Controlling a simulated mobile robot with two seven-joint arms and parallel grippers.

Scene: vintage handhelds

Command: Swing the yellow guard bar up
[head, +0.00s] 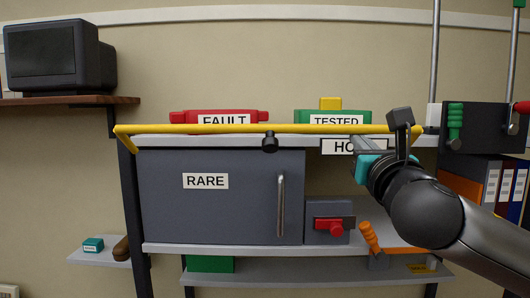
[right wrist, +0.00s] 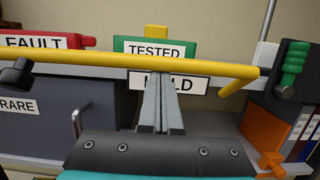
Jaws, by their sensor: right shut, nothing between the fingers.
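The yellow guard bar (head: 205,129) runs level across the front of the upper shelf, with a side arm at each end and a black knob (head: 270,142) hanging near its middle. In the right wrist view the bar (right wrist: 105,58) crosses just above my fingertips. My right gripper (head: 355,141) is shut and empty, close under the right half of the bar. In the right wrist view its fingers (right wrist: 157,86) point up towards the bar, in front of the HOLD label (right wrist: 185,82). I cannot tell whether they touch the bar. My left gripper is not in view.
Behind the bar stand a red FAULT bin (head: 178,117) and a green TESTED bin (head: 305,115). Below is a grey RARE cabinet (head: 215,215) with an upright handle (head: 281,205). A dark panel with a green handle (head: 455,127) and binders (head: 507,182) stand at right.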

